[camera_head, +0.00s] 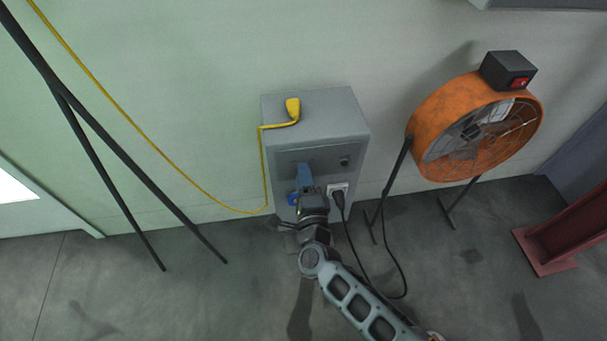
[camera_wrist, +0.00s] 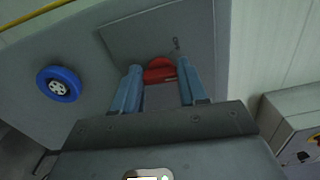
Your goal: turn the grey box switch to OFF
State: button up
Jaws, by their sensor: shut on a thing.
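The grey box (camera_head: 321,112) stands against the wall, with a front panel facing me. In the wrist view, a red switch (camera_wrist: 160,72) sits on the grey panel (camera_wrist: 127,35). My gripper (camera_head: 304,172) reaches the front of the box and hides the switch in the head view. In the wrist view, the two blue fingers of my gripper (camera_wrist: 161,75) stand on either side of the red switch and are shut on it. The lower part of the switch is hidden, and I cannot read any ON or OFF marking.
A blue-ringed round socket (camera_wrist: 58,85) is beside the panel. A black plug (camera_head: 338,196) with a cable is in an outlet at the right. A yellow connector (camera_head: 292,107) lies on the box. An orange fan (camera_head: 436,115) stands right; black poles (camera_head: 100,130) lean left.

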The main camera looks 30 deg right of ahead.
jog(key=shift+f+n+p, duration=0.2)
jog(key=shift+n+p, duration=1.45)
jog(key=shift+n, duration=3.35)
jog(key=o, duration=1.1)
jog(key=shift+c, duration=0.2)
jog(key=shift+s, duration=0.1)
jog(key=v, duration=0.7)
jog(key=shift+s, duration=0.3)
